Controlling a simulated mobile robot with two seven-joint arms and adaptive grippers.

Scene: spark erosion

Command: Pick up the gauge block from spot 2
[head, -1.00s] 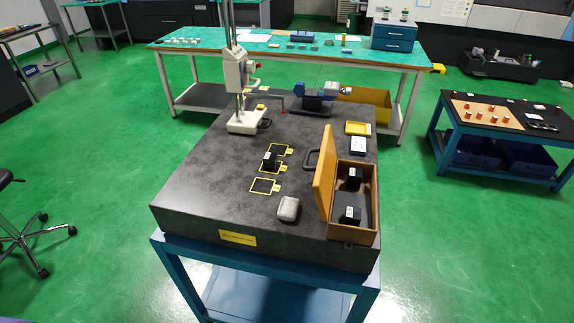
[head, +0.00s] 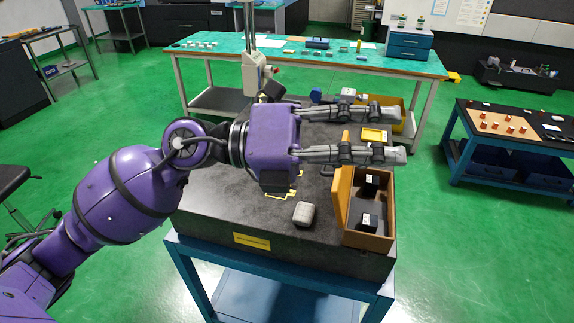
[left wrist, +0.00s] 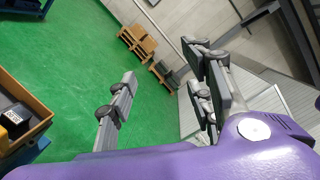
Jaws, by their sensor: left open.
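My left gripper (head: 395,134) reaches in from the left above the granite plate (head: 225,205), its two fingers apart and pointing right, with nothing between them. It also shows open in the left wrist view (left wrist: 160,68). The gripper body hides the middle of the plate, including the black block on a yellow-outlined spot that showed earlier. Two other black blocks, a rear one (head: 371,184) and a front one (head: 369,222), sit in the open wooden box (head: 391,205). My right gripper is not in view.
A grey rounded object (head: 304,213) lies on the plate left of the box. A yellow tray (head: 375,135) is beyond the fingers. The height stand (head: 254,72) is at the back, partly hidden. The box's raised lid (head: 343,190) stands just below the lower finger.

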